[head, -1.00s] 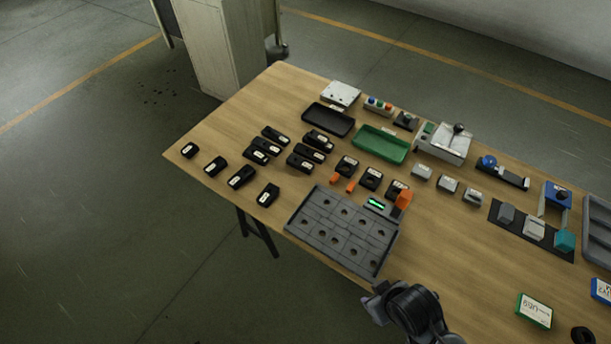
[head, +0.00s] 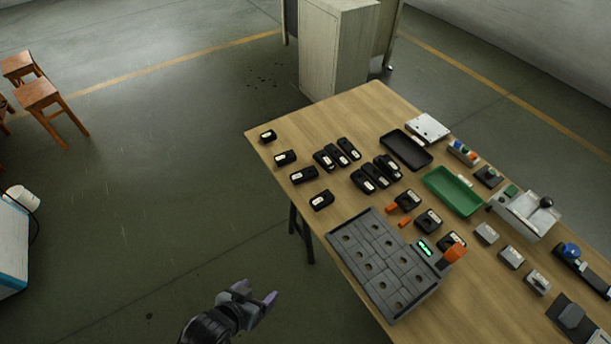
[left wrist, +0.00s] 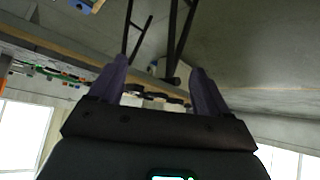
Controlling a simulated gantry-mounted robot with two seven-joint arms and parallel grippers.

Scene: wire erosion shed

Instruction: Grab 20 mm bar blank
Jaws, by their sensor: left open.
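No piece can be picked out surely as the 20 mm bar blank, because the labels are too small to read. Candidates are the small black labelled blocks: several stand singly along the table's left edge, such as this black block (head: 322,200), and others sit in two close groups, such as this grouped block (head: 349,149). My left gripper (head: 256,294) is open and empty, off the table's near left side over the floor. Its spread purple fingers also show in the left wrist view (left wrist: 158,70), with nothing between them. My right gripper is out of view.
A grey tray with round holes (head: 337,233) lies at the table's near edge. A black tray (head: 405,150), a green tray (head: 452,192) and an orange-topped device (head: 455,252) stand further right. Bare wood (head: 320,120) lies at the far left corner. Stools stand far left.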

